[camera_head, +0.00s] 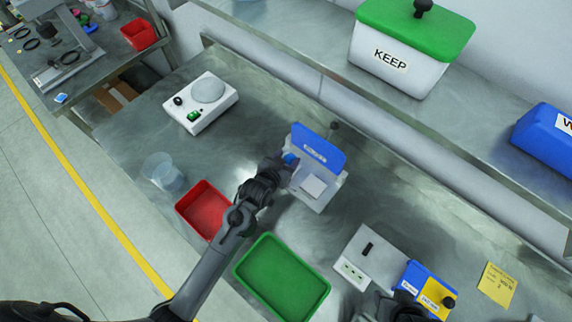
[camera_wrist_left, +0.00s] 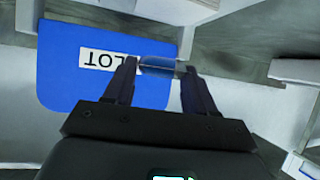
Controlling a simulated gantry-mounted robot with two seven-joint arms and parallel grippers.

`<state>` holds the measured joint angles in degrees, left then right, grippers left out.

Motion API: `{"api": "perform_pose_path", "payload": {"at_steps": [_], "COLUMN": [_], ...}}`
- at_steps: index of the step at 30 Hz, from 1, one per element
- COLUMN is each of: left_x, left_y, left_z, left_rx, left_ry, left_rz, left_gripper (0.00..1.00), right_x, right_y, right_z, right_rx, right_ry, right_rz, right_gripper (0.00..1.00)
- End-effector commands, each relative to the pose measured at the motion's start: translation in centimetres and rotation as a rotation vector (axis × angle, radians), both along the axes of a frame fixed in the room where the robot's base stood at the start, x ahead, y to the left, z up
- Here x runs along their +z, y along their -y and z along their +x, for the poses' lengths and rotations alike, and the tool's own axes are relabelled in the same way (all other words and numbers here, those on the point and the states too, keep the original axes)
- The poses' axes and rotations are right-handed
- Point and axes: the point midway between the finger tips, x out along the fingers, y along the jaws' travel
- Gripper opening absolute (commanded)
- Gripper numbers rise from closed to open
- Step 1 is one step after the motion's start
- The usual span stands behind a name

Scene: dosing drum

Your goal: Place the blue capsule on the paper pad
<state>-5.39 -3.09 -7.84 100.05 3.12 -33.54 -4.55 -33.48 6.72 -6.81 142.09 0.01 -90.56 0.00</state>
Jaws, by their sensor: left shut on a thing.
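The blue capsule (camera_head: 290,158) is between the fingertips of my left gripper (camera_head: 284,163). In the left wrist view the capsule (camera_wrist_left: 158,66) lies crosswise between the two dark fingers, and the gripper is shut on it. The gripper is over the left side of a white box with a raised blue lid (camera_head: 318,148). A white square (camera_head: 313,187), which looks like the paper pad, lies on the box to the right of and below the capsule in the head view. The capsule is apart from it. My right gripper (camera_head: 400,308) shows only partly at the bottom edge, its fingers unclear.
A red tray (camera_head: 203,209) and a green tray (camera_head: 283,277) lie near the left arm. A clear cup (camera_head: 163,171) and a white scale-like device (camera_head: 202,102) stand to the left. A grey panel and blue-yellow box (camera_head: 428,284) are at the lower right.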

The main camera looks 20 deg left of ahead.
Motion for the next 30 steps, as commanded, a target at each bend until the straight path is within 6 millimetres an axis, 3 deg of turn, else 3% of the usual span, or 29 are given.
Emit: {"api": "perform_pose_path", "payload": {"at_steps": [7,15,28,29,30], "left_x": [-1.4,-4.4,-4.9,-4.8,-4.8], "left_y": [0.0,0.0,0.0,0.0,0.0], "left_z": [0.0,0.0,0.0,0.0,0.0], "left_rx": [0.000,-0.001,-0.001,0.000,0.000], "left_ry": [0.000,0.000,0.001,0.001,0.001], "left_rz": [0.000,0.000,-0.001,0.000,0.000], "left_gripper": [0.13,0.13,0.13,0.60,0.66], "right_x": [-0.1,-0.3,-0.4,-0.4,-0.4], "right_y": [0.1,0.1,0.0,0.0,0.0], "right_z": [0.1,0.1,0.2,0.2,0.2], "right_rx": [0.003,0.006,0.004,0.003,0.003], "right_ry": [0.004,0.004,0.005,0.005,0.005], "right_rz": [-0.004,-0.005,-0.003,-0.002,-0.001], "right_gripper": [0.43,0.43,0.43,0.43,0.43]}}
